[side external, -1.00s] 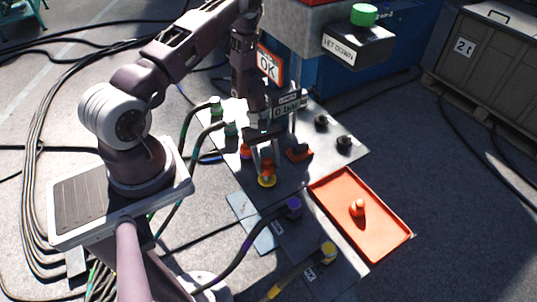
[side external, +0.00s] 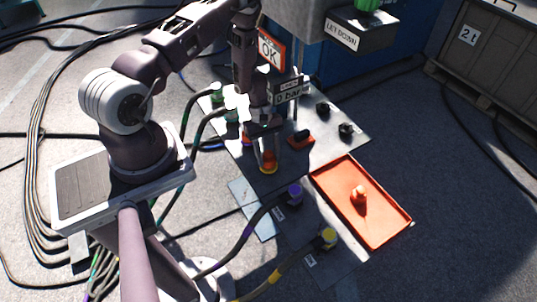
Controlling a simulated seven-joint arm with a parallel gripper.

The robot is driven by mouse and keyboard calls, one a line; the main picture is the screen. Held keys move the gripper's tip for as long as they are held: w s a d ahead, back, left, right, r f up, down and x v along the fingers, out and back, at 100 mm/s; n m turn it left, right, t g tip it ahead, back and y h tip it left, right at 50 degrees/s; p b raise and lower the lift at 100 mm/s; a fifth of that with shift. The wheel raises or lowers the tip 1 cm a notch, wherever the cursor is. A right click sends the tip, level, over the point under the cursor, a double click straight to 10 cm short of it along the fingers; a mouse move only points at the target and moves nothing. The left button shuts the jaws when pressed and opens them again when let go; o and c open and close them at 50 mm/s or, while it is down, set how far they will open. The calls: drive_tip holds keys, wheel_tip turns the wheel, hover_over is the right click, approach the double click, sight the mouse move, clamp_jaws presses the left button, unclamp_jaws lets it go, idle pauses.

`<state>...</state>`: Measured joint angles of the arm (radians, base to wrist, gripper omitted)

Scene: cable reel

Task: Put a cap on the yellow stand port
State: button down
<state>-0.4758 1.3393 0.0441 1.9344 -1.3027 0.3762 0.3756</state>
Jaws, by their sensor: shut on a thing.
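The yellow stand port (side external: 268,170) shows as a yellow ring on the grey plate, near the middle of the side external view. An orange cap (side external: 268,158) is upright directly over it. The cap looks seated on the port or just touching it; I cannot tell how firmly. My gripper (side external: 267,153) points down and is shut on this cap. The fingers partly hide the cap's sides. A second orange cap (side external: 359,195) stands in the orange tray.
The orange tray (side external: 384,230) lies right of the port. A purple-ended cable (side external: 293,193) and a yellow-ended cable (side external: 328,237) lie in front. Green connectors (side external: 217,91) stand behind left. A red-based valve (side external: 301,138) and black knobs (side external: 345,129) are at right.

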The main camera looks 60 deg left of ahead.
drive_tip(key=shift+f, duration=0.25)
drive_tip(key=c, duration=0.7)
unclamp_jaws()
drive_tip(key=v, duration=0.7)
drive_tip(key=shift+r, duration=0.1)
